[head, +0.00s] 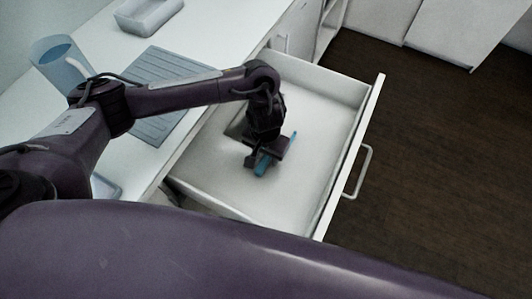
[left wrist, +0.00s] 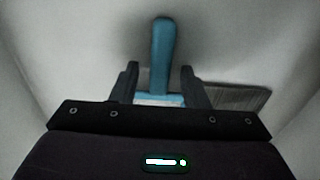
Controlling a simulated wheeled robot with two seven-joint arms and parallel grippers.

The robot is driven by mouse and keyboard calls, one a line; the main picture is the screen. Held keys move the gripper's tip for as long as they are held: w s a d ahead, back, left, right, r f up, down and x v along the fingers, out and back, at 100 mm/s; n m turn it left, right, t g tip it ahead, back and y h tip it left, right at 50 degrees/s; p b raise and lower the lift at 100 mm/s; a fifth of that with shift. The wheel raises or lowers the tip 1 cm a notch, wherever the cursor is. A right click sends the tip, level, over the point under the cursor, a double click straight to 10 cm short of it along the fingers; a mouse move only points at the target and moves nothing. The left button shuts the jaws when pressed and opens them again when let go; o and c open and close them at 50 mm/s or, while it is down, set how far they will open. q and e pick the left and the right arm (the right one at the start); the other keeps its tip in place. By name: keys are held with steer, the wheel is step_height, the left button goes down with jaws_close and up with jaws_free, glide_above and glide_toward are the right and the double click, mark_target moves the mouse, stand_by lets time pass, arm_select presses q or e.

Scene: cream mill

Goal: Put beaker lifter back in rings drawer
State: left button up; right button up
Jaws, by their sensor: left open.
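The blue beaker lifter (head: 263,166) is inside the open white drawer (head: 312,150), low over or on its floor; I cannot tell if it touches. My left gripper (head: 266,160) reaches down into the drawer over it and covers its middle. In the left wrist view the lifter's blue handle (left wrist: 162,55) points away between the two dark fingers of my left gripper (left wrist: 160,82). The fingers are open, one on each side of it. The lifter's near end is partly hidden by the gripper body. My right gripper is out of view.
A flat grey item (left wrist: 238,97) lies in the drawer beside the right finger. The counter holds a ribbed grey-blue mat (head: 160,75), a blue jug (head: 62,65) and a pale tray (head: 148,14). The drawer's front wall (head: 350,160) stands up; its right side is clear.

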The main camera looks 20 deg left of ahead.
mark_target(266, 158)
arm_select(q)
step_height(266, 158, up, 12)
steer(key=p, duration=0.5)
steer(key=shift+r, duration=0.15)
steer(key=shift+s, duration=0.1)
